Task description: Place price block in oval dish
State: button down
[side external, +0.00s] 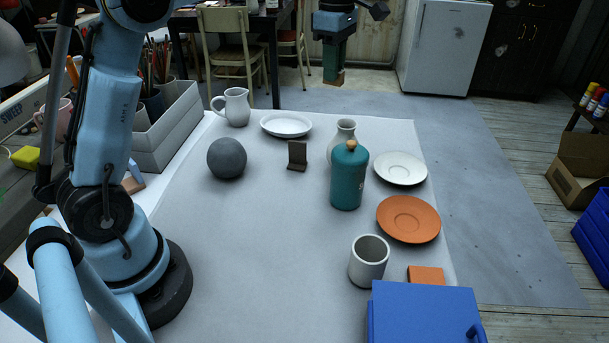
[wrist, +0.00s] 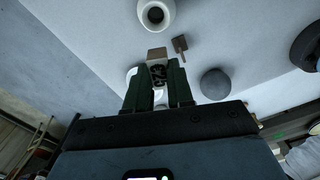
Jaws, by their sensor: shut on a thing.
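The price block (side external: 334,77) is a small brownish block with dark characters on one face. My gripper (side external: 334,66) is shut on it at the top of the side view, held up in the air toward the far side of the table. The white oval dish (side external: 286,125) lies at the far edge of the table, empty, below and left of my gripper. In the wrist view a white edge shows beside the left finger, mostly hidden; I cannot tell what it is.
Near the dish are a white jug (side external: 236,107), a grey ball (side external: 227,158), a small dark stand (side external: 298,156) and a pale vase (side external: 344,130). A teal bottle (side external: 349,178), white saucer (side external: 400,168) and orange plate (side external: 408,218) stand right.

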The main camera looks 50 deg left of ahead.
jog(key=w+a+f+n, duration=0.1)
jog(key=a+f+n, duration=0.15)
jog(key=a, duration=0.85)
jog(key=n, duration=0.2)
send_over(286, 129)
notch_tip(286, 129, down, 4)
jog(key=shift+f, duration=6.95)
jog(key=c, duration=0.9)
grip_release()
jog(key=shift+r, duration=0.1)
notch_tip(286, 129, up, 7)
